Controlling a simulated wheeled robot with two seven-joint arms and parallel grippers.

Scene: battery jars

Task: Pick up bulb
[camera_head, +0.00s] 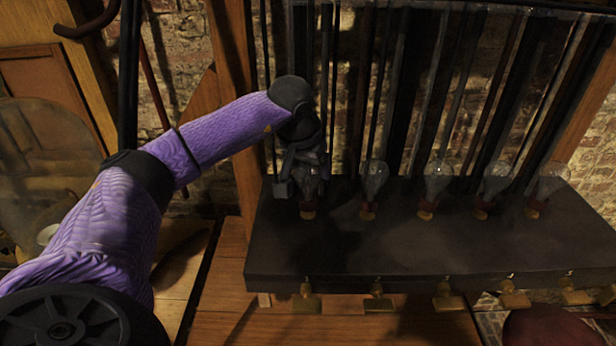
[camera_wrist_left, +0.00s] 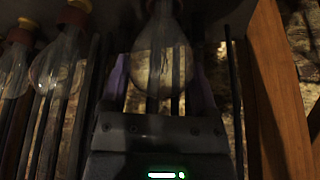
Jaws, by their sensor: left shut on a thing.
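Several clear glass bulbs stand in a row in sockets along the dark shelf in the head view. My left gripper (camera_head: 306,172) is at the leftmost bulb (camera_head: 307,188), which is partly hidden behind it and sits above its brass-coloured base on the shelf. In the left wrist view, this bulb (camera_wrist_left: 163,55) is between the two fingers of my left gripper (camera_wrist_left: 160,82), which is shut on it. The second bulb (camera_head: 374,178) stands to the right, apart from the gripper. My right gripper is not in view.
The dark shelf (camera_head: 400,245) has several brass keys (camera_head: 378,300) along its front edge. More bulbs (camera_head: 437,180) stand to the right. Dark vertical rods (camera_head: 390,90) rise close behind the row. A wooden post (camera_head: 235,70) stands left of the shelf.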

